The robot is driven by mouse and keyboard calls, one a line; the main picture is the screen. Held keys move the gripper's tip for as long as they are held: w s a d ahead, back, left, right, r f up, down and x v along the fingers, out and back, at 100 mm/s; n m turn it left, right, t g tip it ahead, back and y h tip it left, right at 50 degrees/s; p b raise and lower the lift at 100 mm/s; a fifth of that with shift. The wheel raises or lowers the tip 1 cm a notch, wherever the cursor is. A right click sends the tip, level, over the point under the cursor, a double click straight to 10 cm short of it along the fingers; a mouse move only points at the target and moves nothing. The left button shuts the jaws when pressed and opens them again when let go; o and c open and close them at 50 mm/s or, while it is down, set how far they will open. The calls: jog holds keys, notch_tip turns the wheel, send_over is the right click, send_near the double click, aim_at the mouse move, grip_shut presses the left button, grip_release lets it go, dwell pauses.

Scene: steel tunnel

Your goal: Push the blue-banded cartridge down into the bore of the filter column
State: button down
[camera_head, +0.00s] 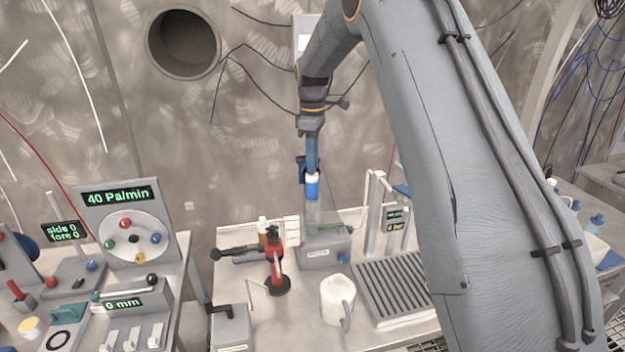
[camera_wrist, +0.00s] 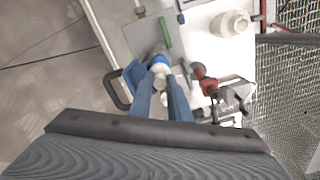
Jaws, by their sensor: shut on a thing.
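My gripper (camera_head: 312,172) points down in the head view, shut on the blue-banded cartridge (camera_head: 312,188). The cartridge is white at the top with a broad blue band and hangs about upright. Below it is the filter column (camera_head: 314,216), a pale see-through tube on a grey base (camera_head: 325,252). The cartridge's lower end is at or just above the tube's top; I cannot tell whether it is inside the bore. In the wrist view, the cartridge (camera_wrist: 159,66) shows between the blue fingers of my gripper (camera_wrist: 160,80), which partly hide it. The bore itself is hidden.
A dial panel (camera_head: 128,225) is at left. My arm covers the right side.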

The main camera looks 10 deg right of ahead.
aim_at(313, 181)
jog(key=shift+f, duration=2.95)
jog(key=shift+f, duration=0.35)
jog(key=shift+b, duration=0.3)
jog(key=c, duration=1.9)
grip_release()
jog(key=shift+c, duration=0.2)
